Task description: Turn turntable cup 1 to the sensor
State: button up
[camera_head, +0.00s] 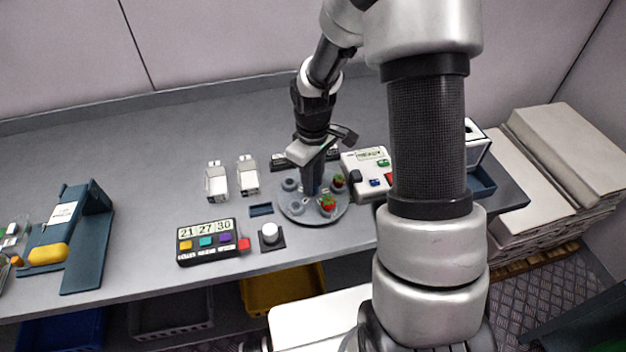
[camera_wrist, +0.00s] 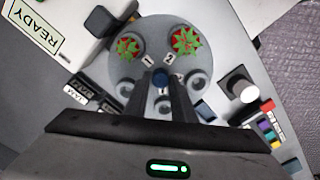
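The grey turntable (camera_head: 296,213) stands on the bench with several cups around its rim. In the wrist view, cup 1 (camera_wrist: 128,47), beside the label "1", holds a red and green berry. Cup 2 (camera_wrist: 187,42) holds another berry. The other cups in view look empty. My gripper (camera_wrist: 158,74) points down over the middle of the turntable, its fingers close together on either side of the blue knob (camera_wrist: 158,79). A white box (camera_head: 369,162) reading "READY" carries a dark block (camera_wrist: 99,21), apparently the sensor. Cup 1 is the berry cup nearer this block, with a gap between them.
A dark panel (camera_head: 207,241) reading 21, 27, 30 and a white knob (camera_head: 270,231) stand front left of the turntable. Two white holders (camera_head: 217,182) (camera_head: 247,175) stand behind left. Labelled dark trays (camera_wrist: 94,96) lie close by.

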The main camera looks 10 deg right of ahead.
jog(key=o, duration=0.3)
jog(key=shift+r, duration=0.15)
notch_tip(320, 180, up, 17)
jog(key=shift+p, duration=0.4)
jog(key=shift+r, duration=0.1)
jog(key=s+r+m+t+p, duration=0.1)
jog(key=s+r+m, duration=0.3)
jog(key=s, duration=0.5)
jog(key=s+r+m+t+p, duration=0.1)
jog(key=s+r+m+t, duration=0.2)
jog(key=s+r, duration=0.6)
jog(key=shift+s+m+t, duration=0.4)
jog(key=shift+s+t, duration=0.05)
jog(key=shift+t, duration=0.35)
